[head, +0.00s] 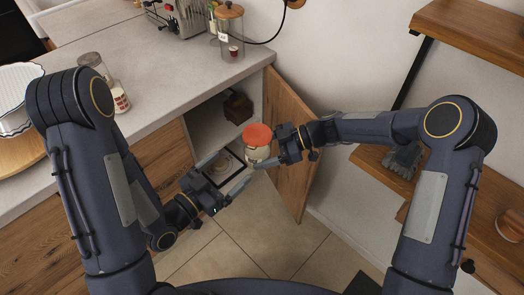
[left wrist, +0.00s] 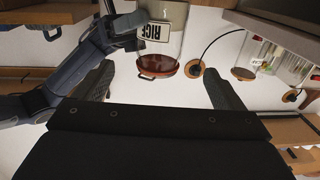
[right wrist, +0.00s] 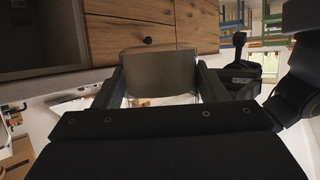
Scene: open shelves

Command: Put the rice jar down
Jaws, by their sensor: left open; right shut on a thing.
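The rice jar (head: 257,153) is a clear jar with an orange-red lid (head: 257,134). It is held roughly upright in front of the open cabinet (head: 207,125). My right gripper (head: 268,150) is shut on its body from the right. The jar also fills the space between the fingers in the right wrist view (right wrist: 158,72). In the left wrist view the jar (left wrist: 160,38) appears upside down with its RICE label showing. My left gripper (head: 224,174) is open and empty, just left of and below the jar, apart from it.
The cabinet door (head: 290,140) stands open behind my right gripper. A dark wooden object (head: 238,107) sits inside the cabinet. The counter (head: 150,65) above holds a labelled jar (head: 117,97) and a lidded jar (head: 229,30). Wooden shelves (head: 475,35) hang at the right.

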